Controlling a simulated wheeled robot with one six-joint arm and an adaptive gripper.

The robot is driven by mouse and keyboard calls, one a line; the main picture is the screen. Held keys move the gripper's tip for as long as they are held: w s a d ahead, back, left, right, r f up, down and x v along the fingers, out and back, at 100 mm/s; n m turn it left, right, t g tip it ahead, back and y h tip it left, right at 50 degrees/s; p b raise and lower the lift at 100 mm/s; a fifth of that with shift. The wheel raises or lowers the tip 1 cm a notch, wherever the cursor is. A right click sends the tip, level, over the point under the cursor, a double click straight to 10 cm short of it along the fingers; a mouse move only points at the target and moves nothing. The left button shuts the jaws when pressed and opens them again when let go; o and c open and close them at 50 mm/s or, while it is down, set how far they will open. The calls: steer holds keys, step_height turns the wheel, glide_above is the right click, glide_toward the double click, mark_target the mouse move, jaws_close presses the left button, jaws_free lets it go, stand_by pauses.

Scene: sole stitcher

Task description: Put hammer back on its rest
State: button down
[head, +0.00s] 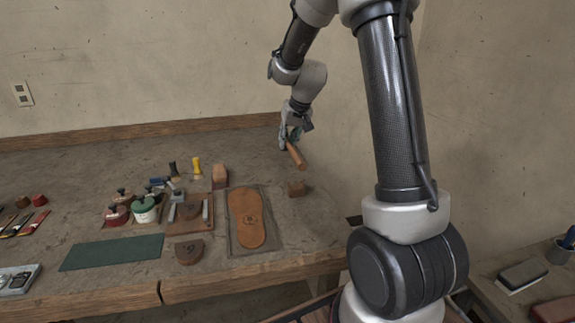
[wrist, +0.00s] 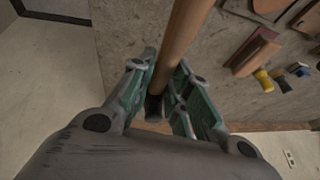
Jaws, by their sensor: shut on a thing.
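My gripper (head: 292,136) is shut on the hammer and holds it above the back right of the workbench. The hammer's brown wooden handle (head: 297,156) slants down to the right from the fingers. In the wrist view the handle (wrist: 184,38) runs from between the green finger pads (wrist: 162,88) out past the top edge. A dark part shows at its near end between the fingers; I cannot tell the head's shape. A small brown wooden block (head: 297,188) stands on the bench below the handle; I cannot tell for sure that it is the rest.
The workbench (head: 95,180) holds a leather sole on a board (head: 246,220), a green mat (head: 112,253), several pots, including a green one (head: 144,209), and a yellow-handled tool (head: 197,167). Walls stand behind and to the right. The bench's back right is mostly clear.

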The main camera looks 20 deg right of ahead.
step_height(320, 180, down, 9)
steer(key=shift+r, duration=0.15)
stand_by(0.4)
steer(key=c, duration=1.3)
jaws_free()
steer(key=shift+c, duration=0.2)
steer(key=a+v, duration=0.1)
steer(key=v, duration=1.1)
steer(key=s+a+r+n, duration=0.1)
steer(key=s+r, duration=0.4)
steer(key=s, duration=0.2)
steer(key=s+a+r+n, duration=0.1)
steer(key=s+r, duration=0.3)
steer(key=s, duration=0.4)
steer(key=s+h, duration=0.1)
steer(key=s, duration=1.5)
steer(key=shift+s+r+n+g, duration=0.2)
steer(key=shift+n+g, duration=0.2)
